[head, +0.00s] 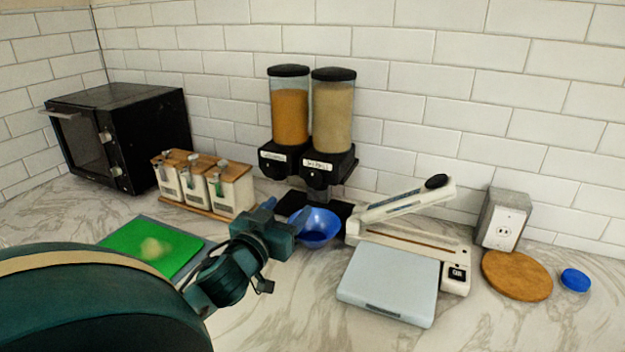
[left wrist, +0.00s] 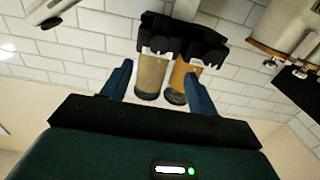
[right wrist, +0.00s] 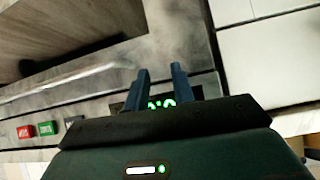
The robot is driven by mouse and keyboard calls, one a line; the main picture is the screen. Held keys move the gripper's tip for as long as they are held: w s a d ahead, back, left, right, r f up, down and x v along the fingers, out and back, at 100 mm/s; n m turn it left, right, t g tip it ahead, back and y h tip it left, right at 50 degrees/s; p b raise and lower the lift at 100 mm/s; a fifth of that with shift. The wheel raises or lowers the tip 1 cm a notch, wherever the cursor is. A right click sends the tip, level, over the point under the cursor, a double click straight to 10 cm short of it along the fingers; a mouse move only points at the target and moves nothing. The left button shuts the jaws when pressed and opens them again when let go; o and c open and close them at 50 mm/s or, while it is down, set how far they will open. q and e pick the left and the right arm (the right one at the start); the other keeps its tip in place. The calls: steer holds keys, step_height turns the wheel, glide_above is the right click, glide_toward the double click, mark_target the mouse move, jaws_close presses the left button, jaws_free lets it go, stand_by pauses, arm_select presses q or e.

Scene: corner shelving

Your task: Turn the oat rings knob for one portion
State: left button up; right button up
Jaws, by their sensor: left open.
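A twin dispenser (head: 308,165) stands against the back wall, with an orange-filled canister (head: 290,110) on the left and a beige-filled one (head: 332,115) on the right. Each has a black front with a small white label; I cannot read which is oat rings. A blue bowl (head: 322,238) sits below the outlets. My left gripper (head: 281,219) is open and empty, in front of the dispenser and overlapping the bowl's left side in the head view. In the left wrist view the dispenser (left wrist: 183,40) appears upside down beyond the spread fingers. My right gripper (right wrist: 161,75) has its fingers apart, with nothing between them.
Several lidded containers (head: 236,192) and a black oven (head: 125,135) stand left. A green mat (head: 150,247) lies front left. A sealer (head: 405,205), pale scale (head: 390,283), wooden disc (head: 517,275), outlet box (head: 503,220) and blue lid (head: 575,280) are right.

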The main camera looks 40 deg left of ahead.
mark_target(312, 181)
arm_select(q)
steer(key=p+x, duration=0.1)
steer(key=x, duration=1)
steer(key=shift+w+p, duration=0.15)
steer(key=shift+p, duration=0.25)
steer(key=c, duration=1)
steer(key=shift+m, duration=0.4)
